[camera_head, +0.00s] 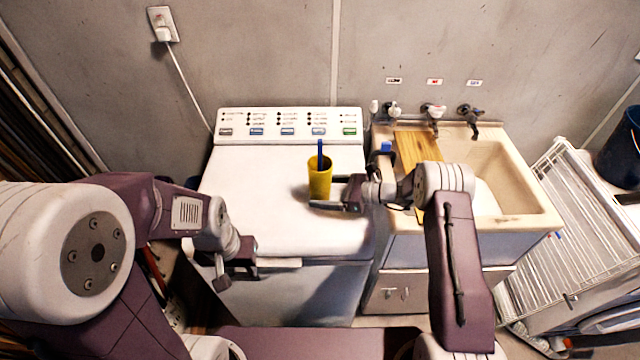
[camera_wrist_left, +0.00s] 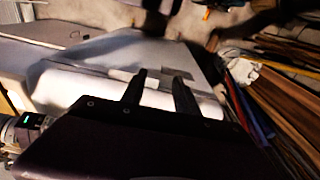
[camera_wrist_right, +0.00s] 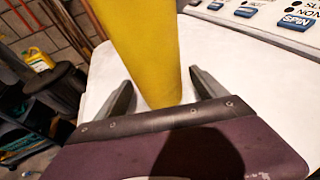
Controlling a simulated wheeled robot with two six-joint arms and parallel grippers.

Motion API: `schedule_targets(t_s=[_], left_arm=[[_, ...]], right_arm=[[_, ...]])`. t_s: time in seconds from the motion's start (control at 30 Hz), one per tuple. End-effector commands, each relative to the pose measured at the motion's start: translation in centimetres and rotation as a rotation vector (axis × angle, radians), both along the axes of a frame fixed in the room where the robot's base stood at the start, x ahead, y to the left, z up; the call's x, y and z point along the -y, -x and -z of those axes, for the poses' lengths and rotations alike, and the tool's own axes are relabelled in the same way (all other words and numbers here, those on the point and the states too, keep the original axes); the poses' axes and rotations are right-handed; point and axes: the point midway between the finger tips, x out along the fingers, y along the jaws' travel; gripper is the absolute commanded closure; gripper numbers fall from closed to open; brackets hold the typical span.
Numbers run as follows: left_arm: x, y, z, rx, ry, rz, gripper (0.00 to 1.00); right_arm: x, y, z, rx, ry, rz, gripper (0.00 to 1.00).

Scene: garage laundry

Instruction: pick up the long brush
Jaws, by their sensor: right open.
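The long brush (camera_head: 320,152) shows only as a thin blue handle standing up out of a yellow cup (camera_head: 319,180) on the white washing machine; its lower part is hidden inside the cup. My right gripper (camera_head: 327,192) reaches in from the right, low at the cup. In the right wrist view its fingers (camera_wrist_right: 163,88) are spread and empty, with the yellow cup (camera_wrist_right: 142,45) between or just beyond them; the brush does not show there. My left gripper (camera_head: 237,272) hangs in front of the machine's left front edge. Its fingers (camera_wrist_left: 159,78) are apart with nothing between them.
The washing machine top (camera_head: 260,200) is otherwise clear. To its right is a sink (camera_head: 545,205) with a wooden board (camera_head: 418,148), a small blue item (camera_head: 386,147) and taps (camera_head: 432,112). A white wire rack (camera_head: 570,235) leans at the far right.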

Motion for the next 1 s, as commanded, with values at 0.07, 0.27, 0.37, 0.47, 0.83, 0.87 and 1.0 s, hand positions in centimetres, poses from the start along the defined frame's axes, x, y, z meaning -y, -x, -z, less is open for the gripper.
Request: schedule_targets(t_s=[0.07,0.27,0.37,0.47,0.83,0.87,1.0], left_arm=[[0.0,0.0,0.0,0.0,0.0,0.0,0.64],[0.0,0.0,0.0,0.0,0.0,0.0,0.64],[0.1,-0.4,-0.2,0.006,-0.002,0.004,0.62],[1.1,-3.1,-1.4,0.038,-0.009,0.023,0.62],[13.0,-18.6,-15.4,0.34,-0.049,0.065,0.62],[13.9,-19.1,-16.5,0.362,-0.047,0.058,0.62],[16.8,-20.6,-20.2,0.438,-0.032,0.032,0.62]], right_arm=[[0.0,0.0,0.0,0.0,0.0,0.0,0.3],[0.0,0.0,0.0,0.0,0.0,0.0,0.68],[0.0,0.0,0.0,0.0,0.0,0.0,0.68],[0.0,0.0,0.0,0.0,0.0,-0.001,0.68],[0.0,0.0,0.0,0.0,0.001,0.0,0.68],[0.0,0.0,0.0,0.0,0.001,0.0,0.68],[0.0,0.0,0.1,-0.001,0.001,-0.001,0.68]])
